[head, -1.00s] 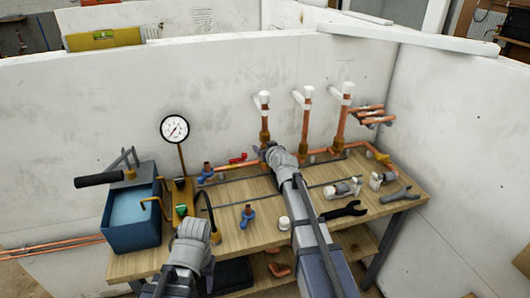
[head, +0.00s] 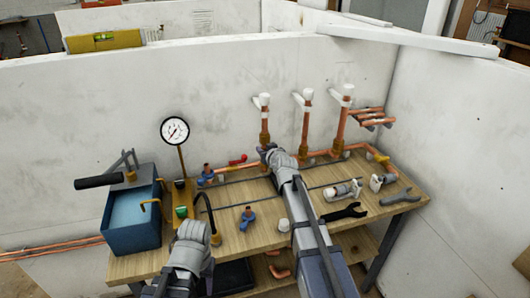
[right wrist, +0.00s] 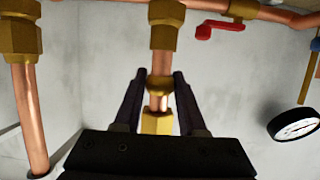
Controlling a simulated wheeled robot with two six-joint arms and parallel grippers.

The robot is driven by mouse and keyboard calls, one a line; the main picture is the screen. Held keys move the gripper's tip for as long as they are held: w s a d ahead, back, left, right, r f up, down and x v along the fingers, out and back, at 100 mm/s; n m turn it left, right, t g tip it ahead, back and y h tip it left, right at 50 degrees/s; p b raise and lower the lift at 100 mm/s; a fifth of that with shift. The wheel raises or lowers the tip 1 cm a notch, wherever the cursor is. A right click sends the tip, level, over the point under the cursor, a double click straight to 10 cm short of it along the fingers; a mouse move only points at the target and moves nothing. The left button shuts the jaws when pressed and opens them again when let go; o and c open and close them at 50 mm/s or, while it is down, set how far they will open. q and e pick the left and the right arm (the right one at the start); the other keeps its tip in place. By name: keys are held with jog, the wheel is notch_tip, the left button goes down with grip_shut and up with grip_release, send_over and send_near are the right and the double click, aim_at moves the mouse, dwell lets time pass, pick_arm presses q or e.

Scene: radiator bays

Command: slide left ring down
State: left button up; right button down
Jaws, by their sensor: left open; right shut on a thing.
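The left copper riser (head: 265,112) stands upright at the back of the workbench, with brass fittings low on it. In the right wrist view, which looks upside down, a brass ring (right wrist: 160,86) sits around the copper between a larger brass fitting (right wrist: 166,25) and another brass piece (right wrist: 157,122). My right gripper (right wrist: 159,88) has its dark fingers shut on the ring, one on each side. In the head view my right gripper (head: 267,150) hides the riser's foot. My left gripper (head: 192,232) is open and empty over the bench's front left; its fingertips are hard to see.
Two more copper risers (head: 304,125) (head: 341,122) stand to the right. A pressure gauge (head: 174,131) and a blue box (head: 132,220) are at the left. A red-handled valve (head: 238,160) is close to the left riser. Tools and fittings lie on the workbench (head: 262,238).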

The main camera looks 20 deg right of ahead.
jog(key=shift+f+b, duration=1.35)
jog(key=shift+f, duration=0.05)
jog(key=shift+c, duration=2.2)
grip_release()
jog(key=shift+r, duration=0.2)
jog(key=p+v, duration=0.2)
jog(key=v, duration=0.5)
jog(key=shift+p, duration=0.35)
